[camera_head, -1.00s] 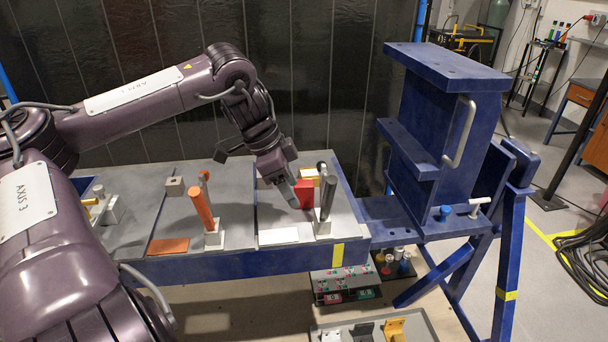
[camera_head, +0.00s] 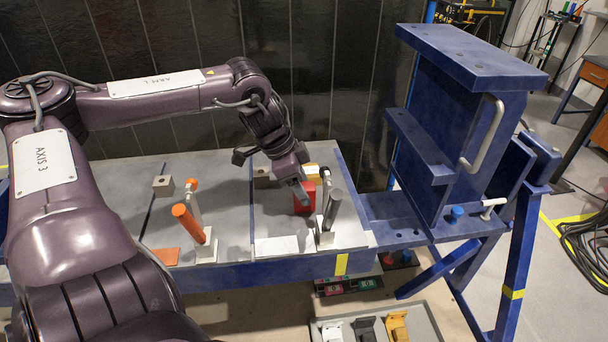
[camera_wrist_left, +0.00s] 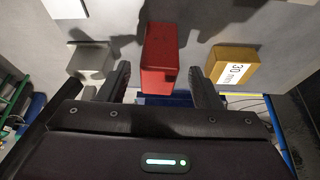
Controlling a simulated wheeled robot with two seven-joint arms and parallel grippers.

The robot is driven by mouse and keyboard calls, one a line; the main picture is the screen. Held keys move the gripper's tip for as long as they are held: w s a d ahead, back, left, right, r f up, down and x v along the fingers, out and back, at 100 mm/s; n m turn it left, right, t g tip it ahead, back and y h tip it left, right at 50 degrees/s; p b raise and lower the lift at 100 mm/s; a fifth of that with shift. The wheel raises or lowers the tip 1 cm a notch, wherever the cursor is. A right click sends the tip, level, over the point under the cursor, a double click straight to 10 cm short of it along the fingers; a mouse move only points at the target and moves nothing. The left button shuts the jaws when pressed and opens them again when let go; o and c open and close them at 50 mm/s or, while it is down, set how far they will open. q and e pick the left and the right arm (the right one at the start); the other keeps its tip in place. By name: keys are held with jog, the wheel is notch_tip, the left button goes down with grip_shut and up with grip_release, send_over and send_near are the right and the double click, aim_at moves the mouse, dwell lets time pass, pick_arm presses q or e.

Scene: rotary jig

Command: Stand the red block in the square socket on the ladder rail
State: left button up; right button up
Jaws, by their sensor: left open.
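The red block (camera_head: 305,203) stands on the grey table top near the right end, partly hidden behind my left gripper. My left gripper (camera_head: 303,192) comes down over it from the left. In the left wrist view the red block (camera_wrist_left: 160,58) lies between the two spread fingers of my left gripper (camera_wrist_left: 160,84), with a gap on each side. The gripper is open and holds nothing. I cannot tell which part is the square socket on the ladder rail. My right gripper is not in view.
A yellow block (camera_wrist_left: 234,68) and a grey block (camera_wrist_left: 90,62) flank the red block. A large blue frame (camera_head: 465,130) rises at the right.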

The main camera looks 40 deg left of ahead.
aim_at(305, 186)
pick_arm(q)
jog(key=shift+w+d+f, duration=0.15)
jog(key=shift+d+f, duration=0.15)
jog(key=shift+f, duration=0.35)
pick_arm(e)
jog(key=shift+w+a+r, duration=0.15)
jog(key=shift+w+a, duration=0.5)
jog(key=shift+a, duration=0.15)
pick_arm(q)
jog(key=c, duration=0.6)
grip_shut()
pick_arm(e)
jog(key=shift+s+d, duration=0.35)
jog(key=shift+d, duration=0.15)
pick_arm(q)
jog(key=shift+w+r, duration=0.1)
